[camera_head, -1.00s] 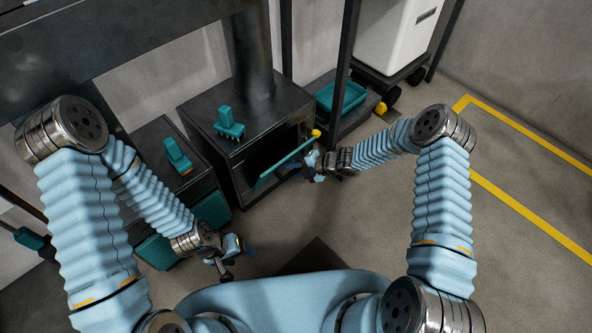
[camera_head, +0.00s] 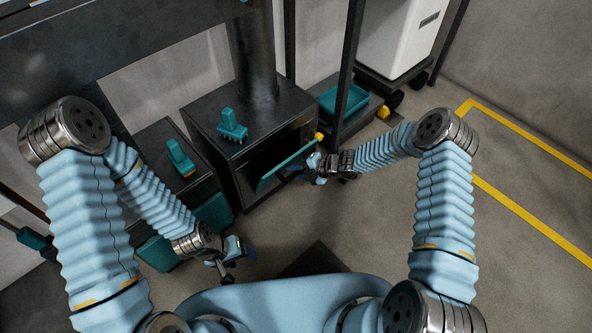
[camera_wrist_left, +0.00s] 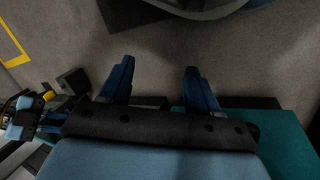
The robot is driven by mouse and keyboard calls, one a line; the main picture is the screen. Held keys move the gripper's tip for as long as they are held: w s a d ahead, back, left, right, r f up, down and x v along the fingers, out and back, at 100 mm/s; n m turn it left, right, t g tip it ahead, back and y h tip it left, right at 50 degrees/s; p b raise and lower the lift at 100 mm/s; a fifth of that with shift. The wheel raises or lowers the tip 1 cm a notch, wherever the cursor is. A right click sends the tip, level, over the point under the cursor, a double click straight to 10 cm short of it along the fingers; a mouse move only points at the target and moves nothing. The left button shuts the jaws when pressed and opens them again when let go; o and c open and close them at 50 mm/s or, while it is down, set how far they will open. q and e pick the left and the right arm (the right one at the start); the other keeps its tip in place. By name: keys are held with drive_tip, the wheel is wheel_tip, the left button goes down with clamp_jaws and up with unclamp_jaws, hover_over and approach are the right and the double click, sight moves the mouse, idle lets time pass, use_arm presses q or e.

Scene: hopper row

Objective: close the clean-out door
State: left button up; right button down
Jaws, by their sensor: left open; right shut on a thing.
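The clean-out door (camera_head: 285,163) is a teal panel on the front of a dark metal hopper box (camera_head: 255,106). It stands partly open, with the dark opening (camera_head: 268,146) visible behind it. A yellow knob (camera_head: 319,136) sits at its far right end. My right gripper (camera_head: 314,168) is shut at the outer side of the door; the exact contact is too small to make out. My left gripper (camera_head: 238,256) is open and empty, low in front of the left bin. Its two blue fingers also show apart in the left wrist view (camera_wrist_left: 158,84).
A teal brush (camera_head: 231,126) stands on the hopper box. Another teal brush (camera_head: 180,157) lies on the lower dark box at left. A teal tray (camera_head: 343,99) sits on the low shelf behind a dark post. The floor at right (camera_head: 510,190) is clear, with yellow lines.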

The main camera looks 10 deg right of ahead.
drive_tip(key=shift+w+a+r+y, duration=0.3)
drive_tip(key=shift+w+a+r, duration=0.25)
drive_tip(key=shift+w+r, duration=0.2)
drive_tip(key=c, duration=1.4)
unclamp_jaws()
drive_tip(key=p+v, duration=0.3)
drive_tip(key=shift+s+d, duration=0.2)
drive_tip(key=shift+d, duration=0.05)
drive_tip(key=s+d+r+p, duration=0.2)
drive_tip(key=d+r+p, duration=0.3)
drive_tip(key=d+r, duration=0.2)
drive_tip(key=shift+s+d+r, duration=0.35)
drive_tip(key=shift+d+r, duration=0.05)
drive_tip(key=shift+r, duration=0.6)
